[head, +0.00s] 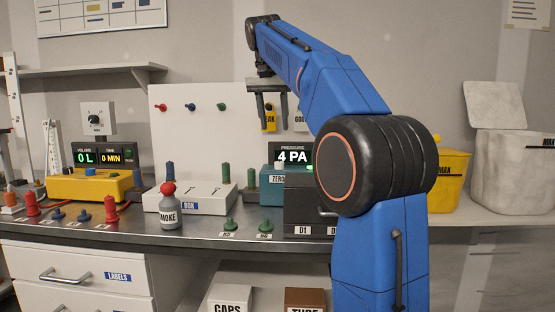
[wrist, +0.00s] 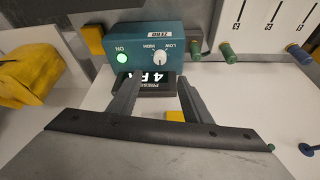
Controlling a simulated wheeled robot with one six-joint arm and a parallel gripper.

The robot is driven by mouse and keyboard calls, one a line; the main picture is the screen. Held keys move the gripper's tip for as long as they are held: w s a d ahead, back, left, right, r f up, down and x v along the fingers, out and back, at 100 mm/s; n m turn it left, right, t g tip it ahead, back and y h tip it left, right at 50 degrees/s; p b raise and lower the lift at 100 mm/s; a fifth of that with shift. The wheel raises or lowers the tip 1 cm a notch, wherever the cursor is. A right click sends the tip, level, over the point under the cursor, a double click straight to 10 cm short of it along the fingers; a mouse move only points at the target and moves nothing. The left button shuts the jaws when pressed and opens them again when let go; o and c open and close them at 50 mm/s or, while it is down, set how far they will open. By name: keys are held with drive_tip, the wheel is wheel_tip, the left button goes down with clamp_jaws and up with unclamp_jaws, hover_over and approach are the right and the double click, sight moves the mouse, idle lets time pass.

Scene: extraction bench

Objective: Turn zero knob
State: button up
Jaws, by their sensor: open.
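A teal box labelled ZERO (wrist: 128,40) shows at the top of the wrist view. It carries a white knob (wrist: 159,58) between LOW and HIGH marks and a lit green ON button (wrist: 122,58). In the head view the teal box (head: 272,180) stands on the bench below a pressure display (head: 291,157) reading 4 PA, partly hidden by my arm. My gripper (head: 269,125) is open and empty, raised above the box and pointing down. In the wrist view its fingertips (wrist: 158,84) are apart, and the knob lies beyond them, untouched.
A dark drawer unit marked D1 (head: 303,217) stands beside the teal box. A yellow bin (head: 452,180) is at right.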

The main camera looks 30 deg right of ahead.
sight(280, 162)
drive_tip(key=x, duration=1.4)
drive_tip(key=shift+f, duration=0.15)
drive_tip(key=c, duration=1.1)
drive_tip(key=shift+o, duration=0.2)
drive_tip(key=shift+d+n, duration=0.1)
drive_tip(key=shift+n, duration=0.2)
drive_tip(key=shift+s+d+n+t+y, duration=0.1)
drive_tip(key=shift+n+t+y, duration=0.3)
drive_tip(key=shift+n, duration=0.9)
drive_tip(key=shift+d+n+t+y, duration=0.1)
drive_tip(key=shift+n+y, duration=0.5)
drive_tip(key=shift+n, duration=0.7)
